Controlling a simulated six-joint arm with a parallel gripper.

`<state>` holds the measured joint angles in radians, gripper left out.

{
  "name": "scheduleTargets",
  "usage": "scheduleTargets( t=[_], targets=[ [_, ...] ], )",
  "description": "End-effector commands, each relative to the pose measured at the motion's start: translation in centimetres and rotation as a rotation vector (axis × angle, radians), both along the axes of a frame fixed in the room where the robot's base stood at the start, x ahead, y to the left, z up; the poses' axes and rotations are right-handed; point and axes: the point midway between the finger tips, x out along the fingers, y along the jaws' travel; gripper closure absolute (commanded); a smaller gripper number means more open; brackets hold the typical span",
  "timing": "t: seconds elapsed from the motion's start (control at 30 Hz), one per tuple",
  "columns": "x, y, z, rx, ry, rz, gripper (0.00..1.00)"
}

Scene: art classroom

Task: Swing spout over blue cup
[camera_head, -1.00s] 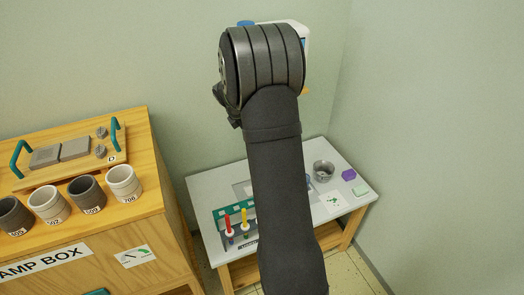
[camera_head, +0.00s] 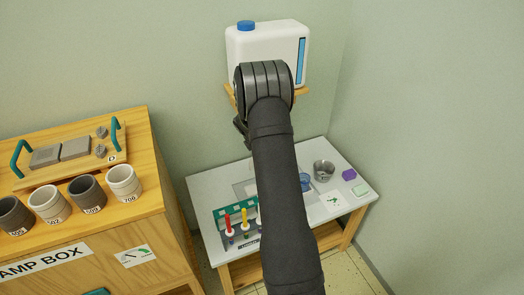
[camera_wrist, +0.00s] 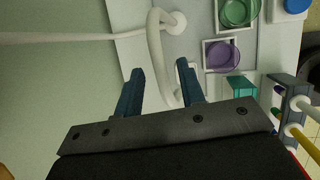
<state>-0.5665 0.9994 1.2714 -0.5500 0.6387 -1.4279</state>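A white spout (camera_wrist: 158,55) shows in the wrist view as a bent tube. Its lower stretch runs between the two fingers of my gripper (camera_wrist: 158,75), which stand apart with a gap on each side of it. I cannot tell whether either finger touches it. The blue cup (camera_head: 305,182) stands on the white table in the head view, just right of my arm. In the wrist view a purple cup (camera_wrist: 222,55) and a green cup (camera_wrist: 238,12) sit on white squares right of the spout. My fingers are hidden in the head view.
A white jug (camera_head: 268,45) stands on a wall shelf behind my arm. A wooden cabinet (camera_head: 165,235) is at left.

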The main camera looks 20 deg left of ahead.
Motion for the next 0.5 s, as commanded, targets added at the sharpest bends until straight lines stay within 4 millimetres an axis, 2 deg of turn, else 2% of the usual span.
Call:
scheduleTargets(
  t=[0.37,0.4,0.5],
  targets=[
    [0.33,-0.07,-0.65,0.001,-0.001,0.000,0.64],
    [0.32,-0.06,-0.64,0.001,-0.001,0.000,0.66],
    [0.31,-0.07,-0.64,0.001,-0.001,0.000,0.86]
  ],
)
